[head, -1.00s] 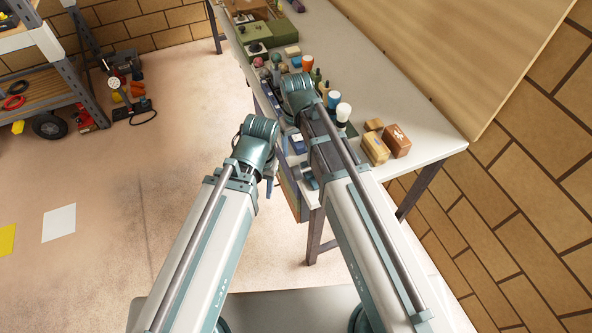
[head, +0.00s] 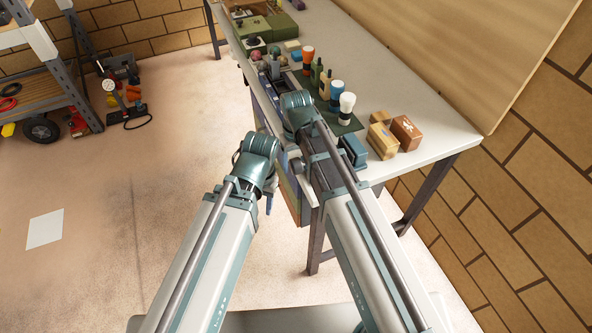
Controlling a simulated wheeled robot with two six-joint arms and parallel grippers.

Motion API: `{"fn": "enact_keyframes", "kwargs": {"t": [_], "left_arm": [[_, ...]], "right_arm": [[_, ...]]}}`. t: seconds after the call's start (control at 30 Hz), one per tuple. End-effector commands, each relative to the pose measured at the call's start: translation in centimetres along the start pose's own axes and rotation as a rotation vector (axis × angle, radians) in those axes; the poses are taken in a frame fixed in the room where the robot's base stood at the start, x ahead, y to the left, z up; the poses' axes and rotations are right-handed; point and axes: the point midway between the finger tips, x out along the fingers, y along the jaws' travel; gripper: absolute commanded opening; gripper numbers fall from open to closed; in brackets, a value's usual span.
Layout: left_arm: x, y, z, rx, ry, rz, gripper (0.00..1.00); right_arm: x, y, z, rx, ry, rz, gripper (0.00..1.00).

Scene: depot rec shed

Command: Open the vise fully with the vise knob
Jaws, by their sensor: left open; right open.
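I cannot make out the vise or its knob with certainty. A blue-grey block (head: 353,150) on the near end of the bench, just right of my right arm, may be part of it. My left gripper (head: 269,202) shows only as a small dark blue tip below the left wrist, beside the bench's front edge; it is open. My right gripper (head: 296,166) is mostly hidden behind its own arm at the bench's front edge; it is open. I see nothing held in either gripper.
The bench (head: 437,133) holds a green mat with bottles, including a white-topped one (head: 347,104), and wooden boxes (head: 405,132). A board and brick wall close off the right. A shelf rack (head: 52,88) stands at far left. The floor between is open.

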Motion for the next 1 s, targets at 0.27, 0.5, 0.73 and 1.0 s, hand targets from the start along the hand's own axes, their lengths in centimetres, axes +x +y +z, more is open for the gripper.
{"fn": "enact_keyframes", "kwargs": {"t": [0.27,0.5,0.73,1.0], "left_arm": [[0.53,0.05,-0.03,0.000,0.000,0.000,0.50],[0.52,0.05,-0.03,0.000,0.000,0.000,0.50],[0.53,0.05,-0.03,0.000,0.000,0.000,0.50],[0.68,0.06,-0.04,0.000,0.000,0.000,0.50]], "right_arm": [[0.53,0.00,0.00,0.000,0.000,0.000,0.69],[0.52,0.00,0.00,0.000,0.000,0.000,0.40],[0.53,0.00,0.00,0.000,0.000,0.000,0.00],[0.64,0.02,-0.58,-0.001,-0.062,0.000,0.00]]}}
